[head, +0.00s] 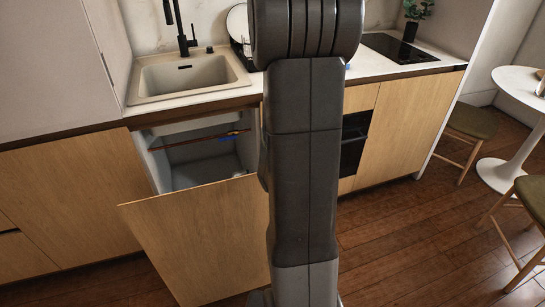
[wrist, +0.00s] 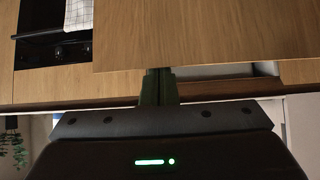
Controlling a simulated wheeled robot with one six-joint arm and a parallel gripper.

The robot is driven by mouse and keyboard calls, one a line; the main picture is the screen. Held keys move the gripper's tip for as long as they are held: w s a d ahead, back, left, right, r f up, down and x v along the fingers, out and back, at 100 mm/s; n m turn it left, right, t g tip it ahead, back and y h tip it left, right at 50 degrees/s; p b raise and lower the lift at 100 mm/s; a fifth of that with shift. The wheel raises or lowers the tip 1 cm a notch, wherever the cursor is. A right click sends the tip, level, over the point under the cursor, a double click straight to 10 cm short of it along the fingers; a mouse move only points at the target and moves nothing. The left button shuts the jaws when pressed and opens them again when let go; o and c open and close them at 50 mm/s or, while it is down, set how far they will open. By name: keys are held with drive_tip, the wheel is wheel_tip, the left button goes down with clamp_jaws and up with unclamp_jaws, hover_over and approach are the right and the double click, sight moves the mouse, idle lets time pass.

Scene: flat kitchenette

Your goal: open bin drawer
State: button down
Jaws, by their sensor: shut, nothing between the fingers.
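The bin drawer stands pulled out below the sink in the head view. Its wooden front (head: 195,235) is well forward of the cabinet, and the pale inside (head: 205,165) shows behind it. In the wrist view the drawer front (wrist: 210,35) fills the upper part, with a sliver of its pale inside (wrist: 215,71) below its edge. My gripper (wrist: 158,74) has its dark fingers together and empty at that edge. Whether the tips touch the front or lie behind it I cannot tell. In the head view my own arm and column hide the gripper.
The counter with the sink (head: 188,76) and black tap (head: 181,25) is above the drawer. A black oven (head: 355,145) sits right of my column; a checked cloth (wrist: 78,15) hangs there in the wrist view. Stools (head: 470,125) and a white table (head: 520,90) stand right. Wooden floor (head: 400,240) is clear.

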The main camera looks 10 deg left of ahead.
drive_tip(key=s+d, duration=0.3)
drive_tip(key=s, duration=0.2)
drive_tip(key=shift+s+d, duration=0.2)
drive_tip(key=shift+s, duration=0.1)
idle(0.4)
